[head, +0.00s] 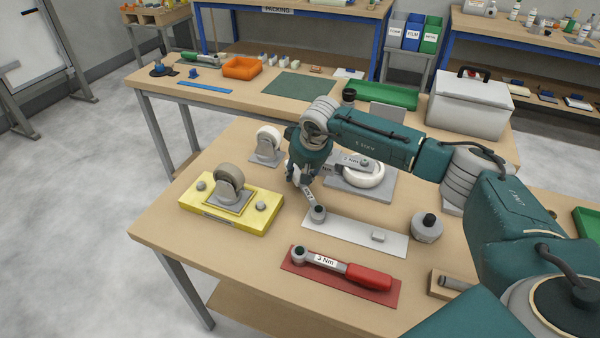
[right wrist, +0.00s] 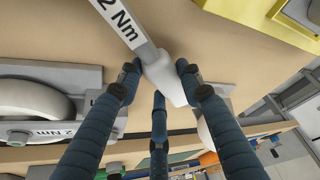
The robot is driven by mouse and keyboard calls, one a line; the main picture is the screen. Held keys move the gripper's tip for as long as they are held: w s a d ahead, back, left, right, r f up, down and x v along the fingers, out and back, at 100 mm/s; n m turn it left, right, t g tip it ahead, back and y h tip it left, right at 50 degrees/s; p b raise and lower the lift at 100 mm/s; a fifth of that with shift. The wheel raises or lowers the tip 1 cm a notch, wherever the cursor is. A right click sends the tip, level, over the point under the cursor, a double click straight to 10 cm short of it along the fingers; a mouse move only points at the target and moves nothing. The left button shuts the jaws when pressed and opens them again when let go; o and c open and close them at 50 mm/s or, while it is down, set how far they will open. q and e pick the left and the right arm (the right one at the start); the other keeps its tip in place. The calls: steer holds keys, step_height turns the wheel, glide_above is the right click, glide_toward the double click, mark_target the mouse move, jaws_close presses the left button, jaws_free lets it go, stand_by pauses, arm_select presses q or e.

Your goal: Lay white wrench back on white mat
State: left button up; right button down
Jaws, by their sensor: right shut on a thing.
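The white wrench (head: 308,196) has a grey shaft with a "2 Nm" label and a round ratchet head. My right gripper (head: 303,180) is shut on its white handle (right wrist: 165,80), which shows between the fingers in the right wrist view. The wrench slants down toward the viewer, with its head over the left end of the white mat (head: 340,235). I cannot tell whether the head touches the mat. The gripper hides much of the handle in the head view. My left gripper is not in view.
A red wrench (head: 340,268) lies on a red mat (head: 318,279) in front. A yellow fixture (head: 255,222) with a caster stands left. A large white caster wheel (head: 372,175) and a grey "2 Nm" piece are behind. A grey weight (head: 427,228) stands right.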

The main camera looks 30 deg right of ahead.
steer(key=c, duration=1.2)
jaws_free()
steer(key=shift+o, duration=0.2)
steer(key=shift+r+p, duration=0.25)
steer(key=shift+p, duration=0.05)
steer(key=b+v, duration=0.2)
steer(key=v, duration=0.9)
steer(key=shift+s+r, duration=0.2)
steer(key=shift+r, duration=0.15)
